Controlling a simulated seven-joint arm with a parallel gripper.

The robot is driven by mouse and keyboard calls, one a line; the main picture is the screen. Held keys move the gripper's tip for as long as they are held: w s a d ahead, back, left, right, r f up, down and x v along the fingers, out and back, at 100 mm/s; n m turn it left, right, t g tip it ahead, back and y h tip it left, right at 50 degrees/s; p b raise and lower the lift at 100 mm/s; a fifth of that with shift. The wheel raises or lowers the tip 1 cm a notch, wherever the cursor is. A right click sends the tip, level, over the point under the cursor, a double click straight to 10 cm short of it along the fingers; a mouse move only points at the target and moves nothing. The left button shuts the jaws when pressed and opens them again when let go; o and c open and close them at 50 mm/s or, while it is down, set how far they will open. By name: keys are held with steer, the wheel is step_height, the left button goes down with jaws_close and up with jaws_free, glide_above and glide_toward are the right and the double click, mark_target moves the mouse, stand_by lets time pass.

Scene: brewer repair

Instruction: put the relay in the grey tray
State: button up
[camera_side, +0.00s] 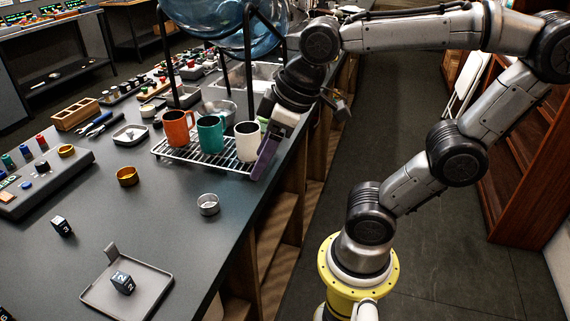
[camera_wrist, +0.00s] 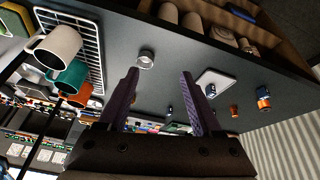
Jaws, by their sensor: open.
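The grey tray (camera_side: 155,284) lies flat near the counter's front left, with a dark cube marked 2 (camera_side: 122,282) in it. A second dark cube, marked 3 (camera_side: 62,226), lies on the counter behind and left of it. I cannot tell for sure which object is the relay. The tray also shows in the wrist view (camera_wrist: 222,80), beyond and right of my fingers. My gripper (camera_wrist: 160,74) is open with nothing between its purple fingers. In the side view my gripper (camera_side: 262,162) is beside the white mug, well apart from the tray and cubes.
A wire rack (camera_side: 180,155) holds an orange mug (camera_side: 177,128), a teal mug (camera_side: 210,134) and a white mug (camera_side: 246,147). A control panel (camera_side: 45,185) stands left. Counter around the tray is mostly clear.

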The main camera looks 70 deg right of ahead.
steer(key=s+f+m, duration=0.1)
steer(key=s+d, duration=0.1)
steer(key=s+f+m, duration=0.1)
steer(key=shift+s+d+f+m+t, duration=0.3)
steer(key=shift+s+t, duration=0.05)
steer(key=shift+t, duration=0.05)
